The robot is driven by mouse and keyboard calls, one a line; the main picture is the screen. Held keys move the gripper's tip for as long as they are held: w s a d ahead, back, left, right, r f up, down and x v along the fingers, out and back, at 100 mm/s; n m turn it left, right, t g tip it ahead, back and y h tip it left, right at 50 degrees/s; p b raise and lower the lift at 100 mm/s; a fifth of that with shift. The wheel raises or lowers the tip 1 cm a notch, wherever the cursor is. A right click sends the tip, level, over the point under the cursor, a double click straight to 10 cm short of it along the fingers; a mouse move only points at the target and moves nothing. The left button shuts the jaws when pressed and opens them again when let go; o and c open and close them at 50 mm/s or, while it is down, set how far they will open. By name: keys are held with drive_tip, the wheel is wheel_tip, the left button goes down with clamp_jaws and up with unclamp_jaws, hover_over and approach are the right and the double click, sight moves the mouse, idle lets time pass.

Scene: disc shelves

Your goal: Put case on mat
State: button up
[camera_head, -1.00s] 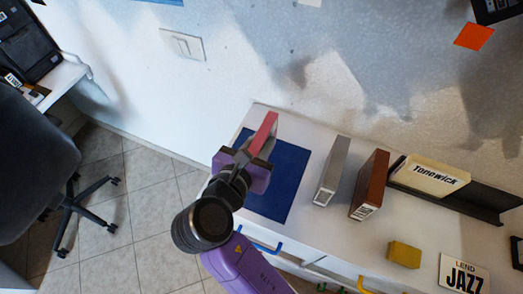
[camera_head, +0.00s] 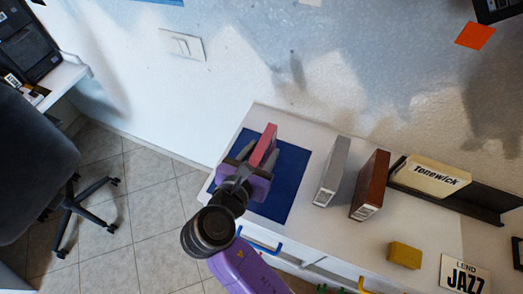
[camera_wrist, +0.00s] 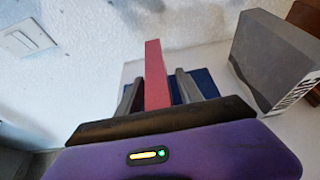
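The slim red case (camera_head: 263,146) stands upright over the dark blue mat (camera_head: 289,165) on the white cabinet top. It appears to rest on the mat, though its lower edge is hidden behind my gripper. My gripper (camera_head: 259,155) is around the case with its fingers spread. In the wrist view the red case (camera_wrist: 156,75) stands between the two grey fingers (camera_wrist: 158,92), with visible gaps beside it. A bit of the blue mat (camera_wrist: 206,84) shows behind the right finger.
A grey case (camera_head: 332,172) and a brown case (camera_head: 370,184) stand right of the mat. Further right are a black rack with a cream "Tonewick" case (camera_head: 431,176), a yellow block (camera_head: 404,255) and a JAZZ sign (camera_head: 464,273). The wall is close behind.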

drive_tip(key=shift+r, duration=0.1)
drive_tip(key=v, duration=1.2)
drive_tip(key=shift+r, duration=0.1)
